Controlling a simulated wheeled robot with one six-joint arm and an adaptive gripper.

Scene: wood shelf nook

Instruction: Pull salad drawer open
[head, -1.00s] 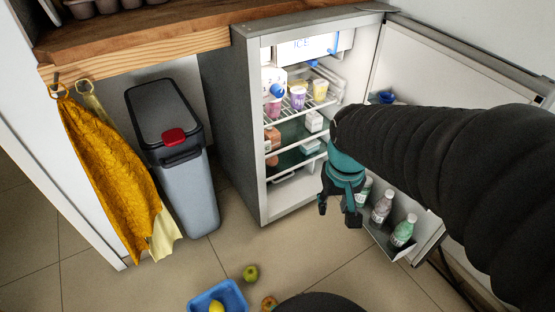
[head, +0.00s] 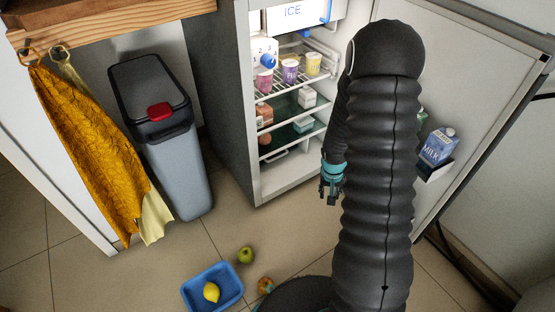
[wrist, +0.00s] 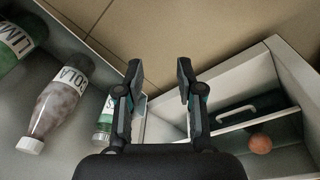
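The salad drawer is low in the open fridge (head: 228,95), under the lowest shelf. Its pale handle (head: 277,156) shows in the head view, left of my gripper (head: 331,190). In the wrist view the white handle (wrist: 236,113) lies to the right of and below my fingertips (wrist: 160,72). My gripper is open and empty, its two fingers apart and pointing toward the floor in front of the fridge. It does not touch the handle. The drawer looks shut. My arm covers part of the fridge door in the head view.
The open fridge door (head: 470,75) stands to the right, holding a milk carton (head: 438,147); bottles such as the cola (wrist: 62,100) show left in the wrist view. A grey bin (head: 170,165) stands left. A blue tray (head: 237,290) and fruit lie on the floor.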

